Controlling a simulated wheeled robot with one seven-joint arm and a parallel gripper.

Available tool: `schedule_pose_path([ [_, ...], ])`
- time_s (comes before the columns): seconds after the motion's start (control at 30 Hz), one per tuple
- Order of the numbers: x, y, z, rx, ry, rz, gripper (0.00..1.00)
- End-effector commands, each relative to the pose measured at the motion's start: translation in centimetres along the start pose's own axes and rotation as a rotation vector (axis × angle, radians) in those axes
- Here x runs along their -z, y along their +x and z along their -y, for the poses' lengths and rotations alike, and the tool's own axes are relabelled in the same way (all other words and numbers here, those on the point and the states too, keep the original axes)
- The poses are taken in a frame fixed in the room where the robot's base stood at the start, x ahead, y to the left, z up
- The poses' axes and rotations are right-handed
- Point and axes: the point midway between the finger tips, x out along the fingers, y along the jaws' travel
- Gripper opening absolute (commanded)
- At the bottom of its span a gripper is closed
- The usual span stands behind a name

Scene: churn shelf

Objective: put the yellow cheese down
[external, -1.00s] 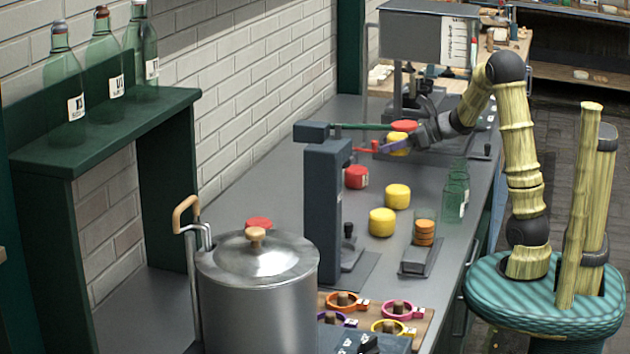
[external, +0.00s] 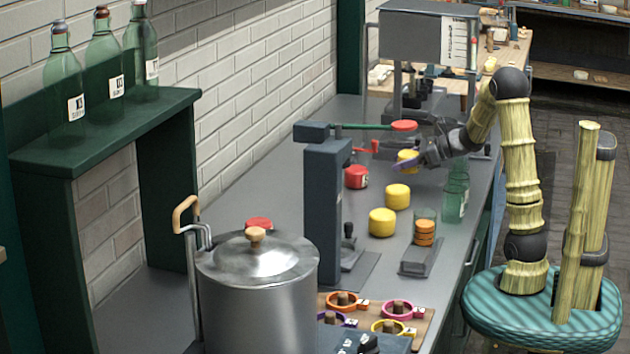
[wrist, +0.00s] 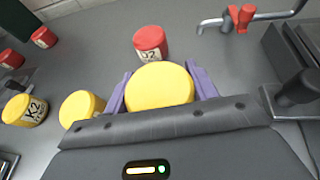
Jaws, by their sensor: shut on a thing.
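My gripper (external: 420,160) is shut on a yellow cheese (external: 407,158) over the counter, behind the dark press. The wrist view shows the same cheese (wrist: 160,85) between the two purple fingers. I cannot tell whether its underside touches the counter. Two other yellow cheeses (external: 397,196) (external: 382,222) stand on the counter nearer the camera. In the wrist view they are left of the held cheese (wrist: 80,107) (wrist: 24,110). A red cheese (external: 356,177) stands left of my gripper, and just beyond the held cheese in the wrist view (wrist: 150,42).
The press's green lever with a red end (external: 404,125) reaches close above the held cheese. A green bottle (external: 456,195) stands near the counter's right edge. An orange stack (external: 425,233) sits on a grey plate. A large metal pot (external: 257,290) fills the front.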

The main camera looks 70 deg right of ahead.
Motion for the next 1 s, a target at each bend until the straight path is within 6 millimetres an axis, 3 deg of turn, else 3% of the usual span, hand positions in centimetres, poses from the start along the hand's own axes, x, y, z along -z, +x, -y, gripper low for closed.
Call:
schedule_pose_path([
  [0.07, 0.8, 0.3, 0.0, -0.001, 0.000, 0.000, 0.30],
  [0.4, 1.0, 0.4, 0.0, 0.000, 0.000, 0.001, 0.30],
  [0.7, 4.3, 1.8, 0.1, 0.000, 0.001, 0.000, 0.30],
  [1.0, 4.4, 1.8, 0.0, 0.001, -0.002, 0.001, 0.30],
])
